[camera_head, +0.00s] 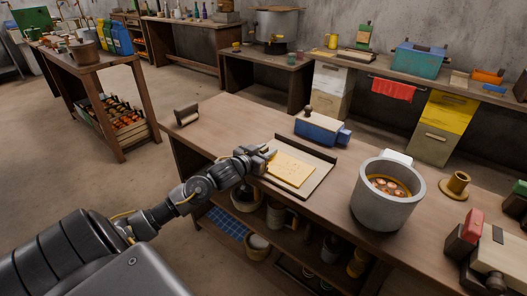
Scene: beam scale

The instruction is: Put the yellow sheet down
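The yellow sheet (291,169) is thin and flat, and lies in or just above a shallow dark-rimmed tray (316,181) on the wooden workbench. My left gripper (268,154) comes in from the left and is at the sheet's far left corner, over the tray's left edge. Its fingertips are close to or touching the sheet. They are too small here to tell whether they grip it. My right gripper is not in view.
A blue device (321,130) stands just behind the tray. A large grey pot (383,203) of soup stands to its right, with a brass-coloured stand (456,186) beyond. A small holder (187,115) sits at the bench's far left. The bench between holder and tray is clear.

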